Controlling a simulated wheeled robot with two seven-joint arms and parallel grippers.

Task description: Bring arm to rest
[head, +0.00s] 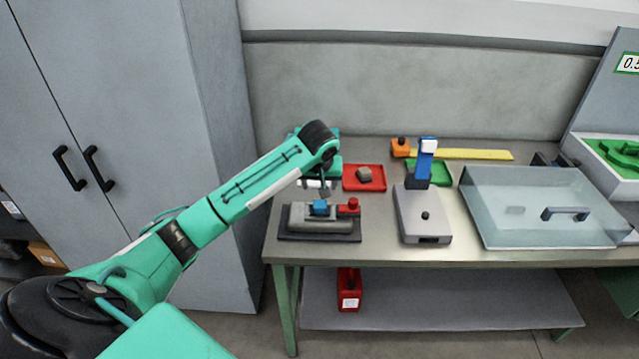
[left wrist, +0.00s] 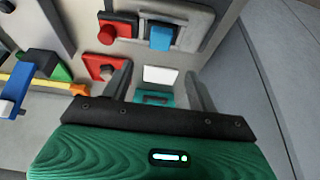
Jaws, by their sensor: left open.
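My left arm reaches in from the left in the head view, with its gripper (head: 325,190) above the back of the grey fixture (head: 300,218). The fixture holds a blue block (head: 320,207) and has a red knob (head: 353,204) at its right end. In the left wrist view the gripper's two fingers (left wrist: 160,88) stand apart with nothing held between them. The blue block (left wrist: 161,38) and red knob (left wrist: 108,34) lie beyond the fingertips there. A white patch (left wrist: 160,75) and a teal part show between the fingers, below or behind them. My right gripper is in neither view.
A red tray (head: 377,186) holds a brownish block (head: 364,174). A grey device with a blue post (head: 424,165) stands mid-bench, before a green tray (head: 441,175). Grey cabinets (head: 110,90) stand left of the bench.

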